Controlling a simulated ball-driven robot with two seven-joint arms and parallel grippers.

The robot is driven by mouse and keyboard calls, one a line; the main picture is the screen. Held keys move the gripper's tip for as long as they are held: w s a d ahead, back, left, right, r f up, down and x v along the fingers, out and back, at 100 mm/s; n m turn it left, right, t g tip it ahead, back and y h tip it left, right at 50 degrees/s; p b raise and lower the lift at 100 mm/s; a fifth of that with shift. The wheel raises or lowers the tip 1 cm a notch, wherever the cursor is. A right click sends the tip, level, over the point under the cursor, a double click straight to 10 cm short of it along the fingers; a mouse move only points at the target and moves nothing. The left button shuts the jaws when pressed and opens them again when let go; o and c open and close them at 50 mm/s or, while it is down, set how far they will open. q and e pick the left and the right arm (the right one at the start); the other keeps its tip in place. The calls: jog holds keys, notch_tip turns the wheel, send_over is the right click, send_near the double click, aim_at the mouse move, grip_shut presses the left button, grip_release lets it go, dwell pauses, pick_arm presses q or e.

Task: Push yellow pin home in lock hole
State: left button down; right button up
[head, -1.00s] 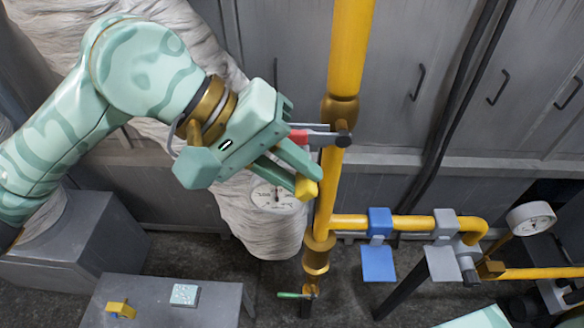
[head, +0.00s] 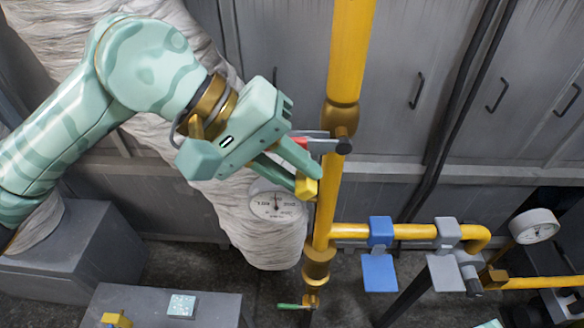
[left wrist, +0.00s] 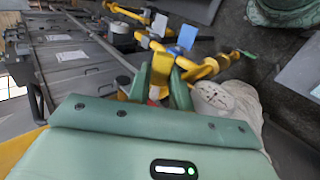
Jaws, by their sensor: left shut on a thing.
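My left gripper (head: 308,175) is shut on the yellow pin (head: 306,189), whose block-like end shows at the fingertips. The pin is close against the left side of the upright yellow pipe (head: 329,200) in the head view; I cannot tell whether they touch. In the left wrist view the pin (left wrist: 162,66) sits between the green fingers (left wrist: 162,82). A red lever (head: 312,143) with a dark round end (head: 343,146) crosses the pipe just above the fingers. I cannot make out the lock hole.
Blue (head: 379,272) and grey (head: 445,272) plates hang on the side pipe to the right. A grey table (head: 215,310) at lower left holds a pale block (head: 181,305) and a yellow piece (head: 116,320).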

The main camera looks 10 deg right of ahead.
pick_arm(q)
jog(key=shift+w+d+b, duration=0.1)
jog(key=shift+w+b, duration=0.25)
jog(key=shift+w, duration=0.15)
dwell(0.3)
jog(key=shift+r, duration=0.1)
jog(key=c, duration=1.2)
grip_release()
jog(key=b+v, duration=0.1)
jog(key=v, duration=1.5)
